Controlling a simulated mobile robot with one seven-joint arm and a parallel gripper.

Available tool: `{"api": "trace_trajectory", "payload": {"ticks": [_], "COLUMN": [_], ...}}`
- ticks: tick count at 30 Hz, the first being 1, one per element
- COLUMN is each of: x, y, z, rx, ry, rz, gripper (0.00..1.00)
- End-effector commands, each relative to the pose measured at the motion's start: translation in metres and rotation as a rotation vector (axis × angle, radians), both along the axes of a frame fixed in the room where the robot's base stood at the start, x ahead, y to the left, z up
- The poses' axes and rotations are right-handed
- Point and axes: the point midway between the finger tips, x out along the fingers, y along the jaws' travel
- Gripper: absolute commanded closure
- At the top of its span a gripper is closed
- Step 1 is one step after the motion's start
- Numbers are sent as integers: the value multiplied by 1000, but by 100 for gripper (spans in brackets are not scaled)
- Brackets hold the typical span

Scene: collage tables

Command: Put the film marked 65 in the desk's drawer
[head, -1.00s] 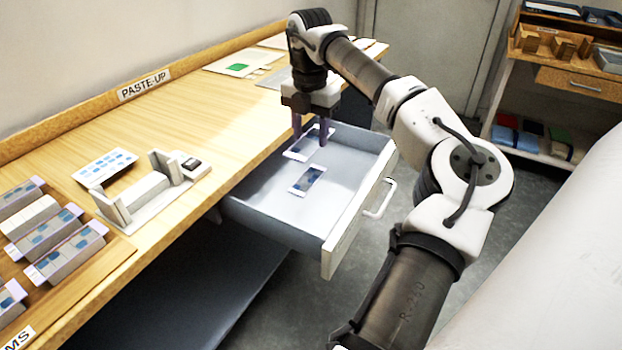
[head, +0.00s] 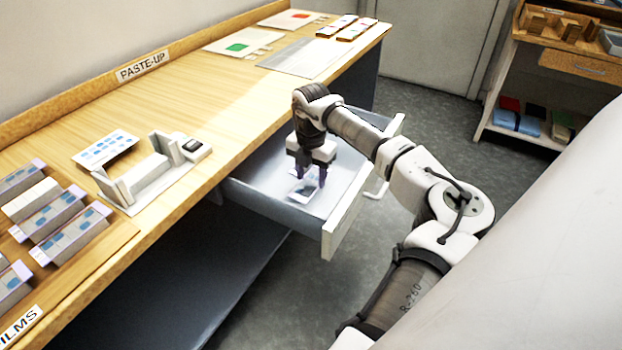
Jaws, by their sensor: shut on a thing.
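The desk's drawer (head: 262,194) is pulled open below the tabletop. My gripper (head: 309,183) is lowered into it, fingers pointing down. It is shut on a film, a small pale strip with a dark picture. Film strip (head: 304,192) shows at the fingertips, close to the drawer floor. I cannot clearly separate the held film from the one lying in the drawer, nor tell whether the held one touches the floor. No number 65 is readable.
The desk (head: 200,120) holds a grey splicer-like device (head: 150,180), a blue-marked card (head: 105,150) and several film boxes (head: 65,238) at left. Sheets and small strips lie at the far end. A shelf unit (head: 560,95) stands at back right. The drawer front (head: 345,215) rises beside my arm.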

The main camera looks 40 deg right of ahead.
Motion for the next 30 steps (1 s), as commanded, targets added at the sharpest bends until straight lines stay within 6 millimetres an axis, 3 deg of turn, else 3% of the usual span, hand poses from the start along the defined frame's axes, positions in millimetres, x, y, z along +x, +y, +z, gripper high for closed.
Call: {"api": "trace_trajectory", "payload": {"ticks": [4, 15, 16, 20, 30], "x": [0, 0, 0, 0, 0], "y": [0, 0, 0, 0, 0], "z": [-19, -24, -23, -22, -18], "rx": [2, 0, 0, 0, 0], "ry": [1, 1, 1, 1, 1], "rz": [0, 0, 0, 0, 0], "gripper": [75, 75, 50, 33, 32]}}
